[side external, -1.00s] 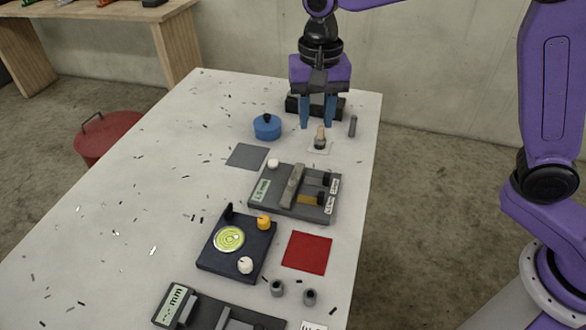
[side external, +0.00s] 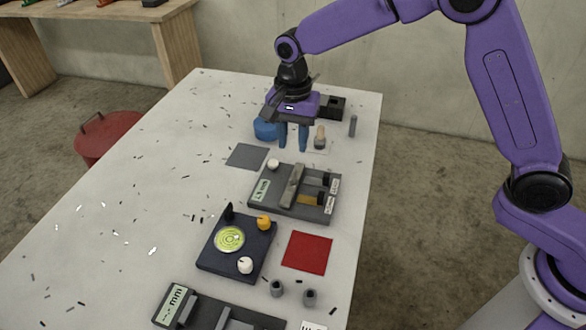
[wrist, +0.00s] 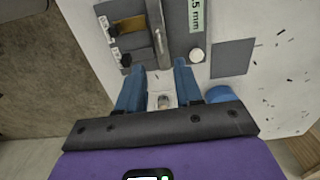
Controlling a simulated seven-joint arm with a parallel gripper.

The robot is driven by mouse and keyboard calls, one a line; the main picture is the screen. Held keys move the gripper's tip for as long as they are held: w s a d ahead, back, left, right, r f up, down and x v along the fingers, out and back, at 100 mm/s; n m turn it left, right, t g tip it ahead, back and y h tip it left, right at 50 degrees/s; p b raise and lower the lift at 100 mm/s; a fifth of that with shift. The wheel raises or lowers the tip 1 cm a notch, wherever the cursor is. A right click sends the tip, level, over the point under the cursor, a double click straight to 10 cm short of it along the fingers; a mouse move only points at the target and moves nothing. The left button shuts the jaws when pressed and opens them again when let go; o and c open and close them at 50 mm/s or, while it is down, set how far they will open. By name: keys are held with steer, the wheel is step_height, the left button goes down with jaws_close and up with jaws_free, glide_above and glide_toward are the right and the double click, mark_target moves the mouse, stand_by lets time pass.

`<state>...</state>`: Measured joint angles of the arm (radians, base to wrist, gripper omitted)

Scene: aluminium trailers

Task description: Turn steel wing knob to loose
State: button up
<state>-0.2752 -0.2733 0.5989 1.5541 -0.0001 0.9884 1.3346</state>
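A grey fixture plate (side external: 262,208) lies on the white table with a long, raised grey metal bar (side external: 292,186) across it. This bar looks most like the steel wing knob, but I cannot read a loose mark. In the wrist view the bar (wrist: 158,32) runs up from near the fingertips. Small labels (side external: 335,185) sit beside black knobs (side external: 326,179) on the plate's right side. My gripper (side external: 293,148) points down behind the plate, its blue fingers apart with nothing held. In the wrist view my gripper (wrist: 160,66) is open short of the bar.
A beige peg (side external: 320,137) on a white square stands right of my fingers, with a grey post (side external: 352,126) beyond. A blue pot (side external: 264,130) is partly hidden at left. A dark dial box (side external: 220,258) and red square (side external: 307,253) lie nearer.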

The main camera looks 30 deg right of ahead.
mark_target(293, 174)
step_height(293, 174, down, 9)
steer(key=shift+f, duration=0.2)
stand_by(0.3)
jaws_close()
